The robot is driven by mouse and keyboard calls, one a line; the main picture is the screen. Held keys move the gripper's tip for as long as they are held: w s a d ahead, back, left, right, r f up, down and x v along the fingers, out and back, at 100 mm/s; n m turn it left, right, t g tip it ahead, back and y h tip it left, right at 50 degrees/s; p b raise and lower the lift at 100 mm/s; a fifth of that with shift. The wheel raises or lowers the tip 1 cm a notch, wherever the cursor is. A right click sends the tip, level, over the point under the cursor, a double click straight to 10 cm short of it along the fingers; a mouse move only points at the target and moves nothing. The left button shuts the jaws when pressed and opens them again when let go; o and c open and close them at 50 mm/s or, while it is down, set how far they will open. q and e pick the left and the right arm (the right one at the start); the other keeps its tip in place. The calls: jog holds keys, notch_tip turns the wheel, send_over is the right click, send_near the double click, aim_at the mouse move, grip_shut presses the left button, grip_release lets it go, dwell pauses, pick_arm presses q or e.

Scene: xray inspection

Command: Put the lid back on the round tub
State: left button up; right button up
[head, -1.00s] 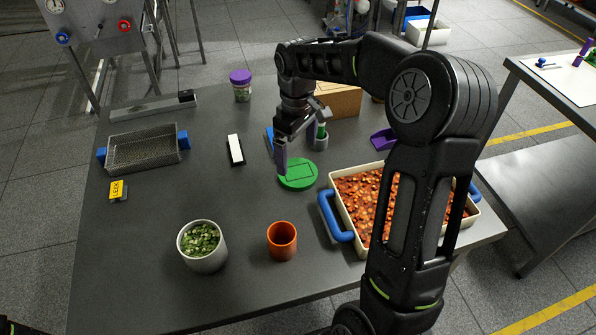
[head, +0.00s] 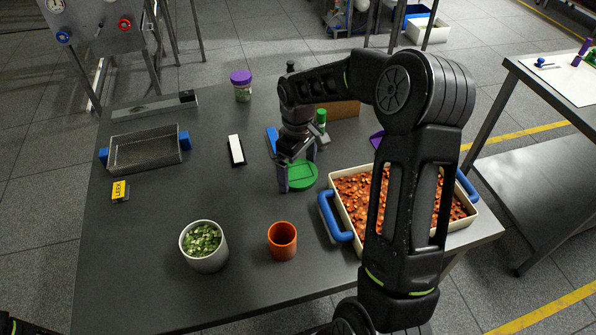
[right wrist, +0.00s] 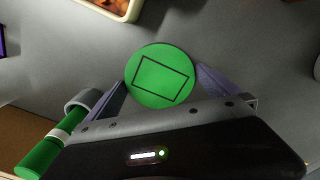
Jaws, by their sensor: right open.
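The green round lid (head: 303,176) lies flat on the table, right of the middle. It also shows in the right wrist view (right wrist: 160,76), with a dark rectangle outlined on its top. My right gripper (head: 297,182) is open and points down at the lid. In the right wrist view its two fingers (right wrist: 165,90) stand at either side of the lid's near part. I cannot tell whether they touch it. The white round tub (head: 204,247) stands uncovered at the front left, filled with chopped green pieces. My left gripper is not in view.
An orange cup (head: 282,240) stands right of the tub. A cream tray (head: 335,205) of orange pieces with blue handles lies to the right. A metal basket (head: 145,152), a yellow LEEK sign (head: 119,190) and a purple-lidded jar (head: 241,86) are farther left.

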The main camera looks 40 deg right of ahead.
aim_at(297, 172)
dwell(0.5)
jog(key=c, duration=1)
jog(key=shift+r, duration=0.1)
notch_tip(297, 172, up, 10)
jog(key=b, duration=0.1)
jog(key=shift+a, duration=0.1)
dwell(0.5)
